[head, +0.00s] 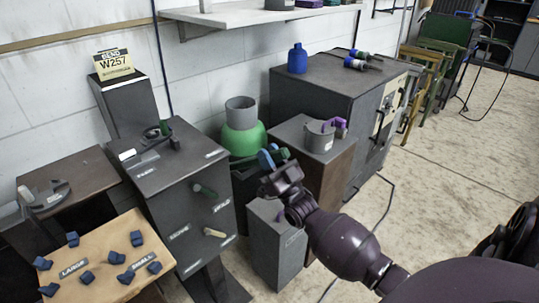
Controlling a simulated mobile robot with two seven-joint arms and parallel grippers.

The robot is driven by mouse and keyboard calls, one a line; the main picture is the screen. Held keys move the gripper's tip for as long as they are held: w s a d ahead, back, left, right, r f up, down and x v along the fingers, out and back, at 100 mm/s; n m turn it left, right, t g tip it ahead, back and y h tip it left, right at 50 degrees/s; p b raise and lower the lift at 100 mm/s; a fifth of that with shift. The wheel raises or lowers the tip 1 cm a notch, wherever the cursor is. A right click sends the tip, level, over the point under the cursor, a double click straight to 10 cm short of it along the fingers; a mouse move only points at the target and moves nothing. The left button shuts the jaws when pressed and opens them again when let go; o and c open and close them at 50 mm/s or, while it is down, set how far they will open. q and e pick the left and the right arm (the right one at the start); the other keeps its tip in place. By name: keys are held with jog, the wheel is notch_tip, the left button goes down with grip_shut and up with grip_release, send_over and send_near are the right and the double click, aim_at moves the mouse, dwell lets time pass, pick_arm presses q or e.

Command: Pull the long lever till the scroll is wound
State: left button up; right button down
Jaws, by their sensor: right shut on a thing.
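My right gripper (282,181) reaches in from the lower right and is shut, with its fingers at a blue-and-green handle (269,157) between the green pot and the grey box. I take this handle to be the lever, but the fingers hide part of it and its full length does not show. A grey control cabinet (168,172) stands left of it, with a dark green knob (203,190), a pale knob (215,233) and a small lever (147,150) on top. I cannot make out a scroll. My left gripper is not in view.
A wooden board (103,262) with several blue pieces lies at lower left. A green pot with a grey cylinder (241,127) stands behind the handle. A grey box (275,245) stands below my gripper. A dark cabinet (333,95) fills the back. Floor at right is open.

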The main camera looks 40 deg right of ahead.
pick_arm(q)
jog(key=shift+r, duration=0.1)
